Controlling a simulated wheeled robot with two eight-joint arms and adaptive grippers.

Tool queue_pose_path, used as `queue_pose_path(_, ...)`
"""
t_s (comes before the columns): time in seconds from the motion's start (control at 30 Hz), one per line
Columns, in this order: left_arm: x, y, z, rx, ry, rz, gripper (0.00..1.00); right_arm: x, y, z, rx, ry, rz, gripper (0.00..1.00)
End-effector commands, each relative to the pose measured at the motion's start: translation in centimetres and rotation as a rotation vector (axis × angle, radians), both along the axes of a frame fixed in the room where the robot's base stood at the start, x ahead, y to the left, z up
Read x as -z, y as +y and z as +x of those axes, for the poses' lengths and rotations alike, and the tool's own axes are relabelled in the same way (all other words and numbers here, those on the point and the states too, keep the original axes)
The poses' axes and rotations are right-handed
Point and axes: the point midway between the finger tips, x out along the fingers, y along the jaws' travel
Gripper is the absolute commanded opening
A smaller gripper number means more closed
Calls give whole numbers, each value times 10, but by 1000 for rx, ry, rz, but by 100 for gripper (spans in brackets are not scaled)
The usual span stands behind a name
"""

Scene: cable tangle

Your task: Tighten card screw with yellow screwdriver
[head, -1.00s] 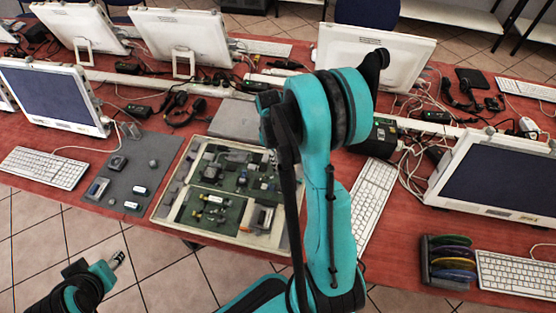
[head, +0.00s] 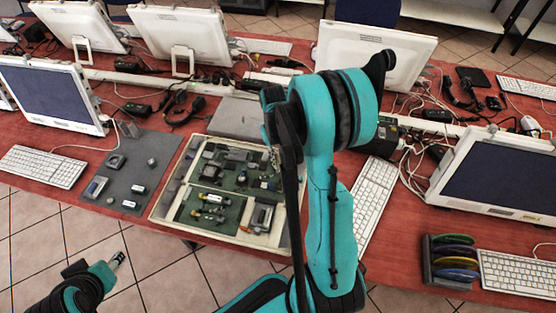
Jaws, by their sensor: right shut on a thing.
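The open computer case (head: 158,212) lies on the red table with green boards and several small parts in it. A card and its screw are too small to pick out. My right gripper (head: 276,158) hangs over the right side of the case, mostly hidden by its own arm. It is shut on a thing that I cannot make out. No yellow screwdriver shows clearly. My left gripper (head: 117,259) is at the lower left, in front of the table and apart from the case. Its jaws are too small to read.
A grey mat (head: 152,150) with several small parts lies left of the case. A grey box (head: 236,118) stands behind it. A white keyboard (head: 372,200) lies to the right, near a disc rack (head: 452,262). Monitors and loose cables fill the back.

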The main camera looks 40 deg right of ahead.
Motion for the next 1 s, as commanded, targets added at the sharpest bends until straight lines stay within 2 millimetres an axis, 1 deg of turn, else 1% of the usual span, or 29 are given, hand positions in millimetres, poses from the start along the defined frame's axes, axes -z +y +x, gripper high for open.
queue_pose_path(0.07, 0, 0, 0, 0, 0, 0, 44, 0, 0, 0, 29, 0, 0, 0)
queue_pose_path(0.3, 0, 0, 0, 0, 0, 0, 44, 0, 0, 0, 32, 0, 0, 0)
queue_pose_path(0.37, 1, 0, 0, 0, 0, 0, 44, 0, 0, 0, 56, 0, 0, 0)
queue_pose_path(0.47, 3, 0, 0, 0, 0, 0, 44, 0, 0, 0, 181, 0, 0, 0)
queue_pose_path(0.6, 7, 0, 0, 0, 0, 0, 44, 0, 0, 0, 411, 0, 0, 0)
queue_pose_path(0.7, 8, 0, 0, 0, 0, 0, 44, 0, 0, 0, 516, 0, 0, 0)
queue_pose_path(0.77, 8, 0, 0, 0, 0, 0, 44, 0, 0, 0, 546, 0, 1, 0)
queue_pose_path(1.0, 2, 0, 0, 0, 0, 0, 44, -7, 0, 0, 538, 0, 1, 0)
